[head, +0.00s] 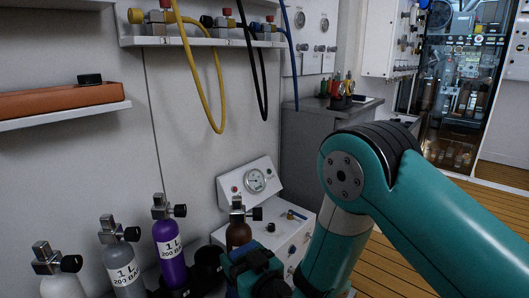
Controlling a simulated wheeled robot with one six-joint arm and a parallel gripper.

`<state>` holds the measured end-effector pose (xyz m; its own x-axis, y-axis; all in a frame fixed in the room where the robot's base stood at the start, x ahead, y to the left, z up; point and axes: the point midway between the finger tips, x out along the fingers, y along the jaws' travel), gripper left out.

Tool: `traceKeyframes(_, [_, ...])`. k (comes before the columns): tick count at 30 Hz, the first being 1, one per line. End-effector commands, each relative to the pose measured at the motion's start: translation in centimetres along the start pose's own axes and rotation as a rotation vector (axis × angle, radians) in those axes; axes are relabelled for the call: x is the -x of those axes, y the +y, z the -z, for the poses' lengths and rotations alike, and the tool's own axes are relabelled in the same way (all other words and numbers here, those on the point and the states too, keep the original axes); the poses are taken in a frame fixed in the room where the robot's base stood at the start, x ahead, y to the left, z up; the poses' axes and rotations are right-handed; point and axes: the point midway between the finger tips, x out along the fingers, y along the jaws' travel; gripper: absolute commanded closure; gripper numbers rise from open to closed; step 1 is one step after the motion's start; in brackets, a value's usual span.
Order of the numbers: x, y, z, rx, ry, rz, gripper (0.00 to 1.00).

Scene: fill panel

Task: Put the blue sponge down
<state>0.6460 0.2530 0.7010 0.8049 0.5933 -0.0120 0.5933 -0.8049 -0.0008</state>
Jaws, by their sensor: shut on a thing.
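My gripper (252,272) is low at the bottom middle of the head view, in front of the white gauge panel, with its teal and black body partly showing. Its fingertips are hidden or below the picture's edge. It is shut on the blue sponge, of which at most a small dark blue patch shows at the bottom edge. I cannot tell what lies right under it.
A purple bottle (171,246), a grey bottle (121,262) and a white bottle (58,283) stand at the lower left. A brown bottle (238,233) stands before the gauge panel (249,183). Hoses hang from the shelf (200,42). Wooden floor is clear at right.

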Motion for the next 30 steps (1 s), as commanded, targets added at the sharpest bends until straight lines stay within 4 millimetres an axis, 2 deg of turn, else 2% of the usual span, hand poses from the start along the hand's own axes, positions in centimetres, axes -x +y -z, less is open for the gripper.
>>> traceKeyframes(1, [0.3, 3.3, 0.1, 0.001, -0.002, -0.060, 0.57])
traceKeyframes(6, [2.6, 13.8, 0.5, 0.000, -0.001, -0.251, 0.57])
traceKeyframes(9, [4.9, 19.2, 0.8, -0.002, 0.001, -0.354, 0.57])
traceKeyframes(12, [7.1, 23.5, 1.2, -0.002, 0.004, -0.437, 0.57])
traceKeyframes(15, [9.2, 26.8, 1.5, -0.003, 0.006, -0.502, 0.57])
traceKeyframes(21, [12.6, 31.0, 2.0, -0.003, 0.010, -0.592, 0.57])
traceKeyframes(26, [14.8, 33.3, 2.6, -0.002, 0.012, -0.644, 0.57])
traceKeyframes(27, [14.6, 33.1, 3.5, -0.003, 0.012, -0.638, 0.57])
traceKeyframes(30, [14.5, 33.0, 4.6, -0.003, 0.012, -0.637, 0.57])
